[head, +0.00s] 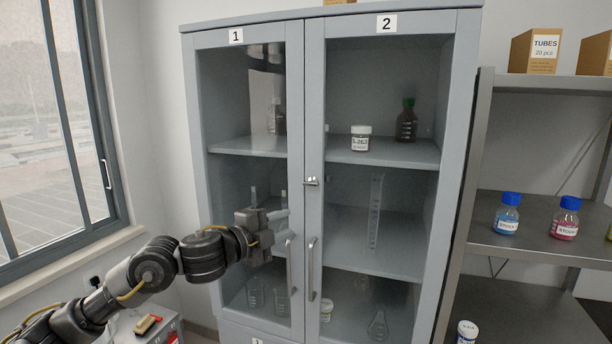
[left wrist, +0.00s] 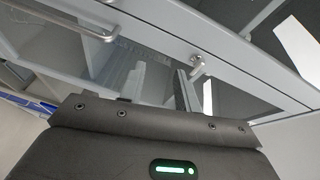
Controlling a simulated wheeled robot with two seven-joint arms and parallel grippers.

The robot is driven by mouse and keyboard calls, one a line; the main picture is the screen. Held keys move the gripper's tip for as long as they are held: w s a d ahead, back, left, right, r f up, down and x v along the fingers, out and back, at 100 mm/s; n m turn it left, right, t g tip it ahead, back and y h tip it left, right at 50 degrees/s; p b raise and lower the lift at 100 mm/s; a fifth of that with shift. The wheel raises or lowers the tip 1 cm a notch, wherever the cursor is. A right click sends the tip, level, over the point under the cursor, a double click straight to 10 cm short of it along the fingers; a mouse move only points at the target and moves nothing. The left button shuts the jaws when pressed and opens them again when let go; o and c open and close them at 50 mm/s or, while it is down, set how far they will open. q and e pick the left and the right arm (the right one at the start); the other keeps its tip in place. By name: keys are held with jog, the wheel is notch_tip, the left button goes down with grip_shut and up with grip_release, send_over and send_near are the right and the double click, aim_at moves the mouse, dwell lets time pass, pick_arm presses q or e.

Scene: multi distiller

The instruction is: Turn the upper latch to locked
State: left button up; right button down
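The upper latch (head: 311,181) is a small metal piece at the seam between the two glass doors of the grey cabinet (head: 313,90), above the door handles. It also shows in the left wrist view (left wrist: 197,66), beyond the fingers. Whether it is locked is too small to tell. My left gripper (head: 282,224) is in front of door 1, lower than the latch and to its left, apart from it. Its two pale fingers (left wrist: 160,90) stand apart with nothing between them. My right gripper is not in view.
Two vertical handles, the left one (head: 290,262) and the right one (head: 312,268), stick out below the latch, close to my left gripper. Glassware and jars stand behind the glass. A metal shelf (head: 540,247) with bottles is at right; a window (head: 50,130) is at left.

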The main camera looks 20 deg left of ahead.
aim_at(308, 184)
pick_arm(q)
notch_tip(308, 184, up, 7)
jog(key=s+a+m, duration=0.1)
jog(key=s+m, duration=0.1)
jog(key=p+x, duration=0.1)
jog(key=x, duration=0.2)
jog(key=p+x, duration=0.2)
jog(key=x, duration=0.1)
jog(key=r+p+x, duration=0.1)
jog(key=x, duration=0.3)
jog(key=shift+d, duration=0.1)
jog(key=shift+w+d+f, duration=0.15)
jog(key=shift+w+d, duration=0.05)
jog(key=shift+w, duration=0.3)
jog(key=shift+s, duration=0.1)
grip_shut()
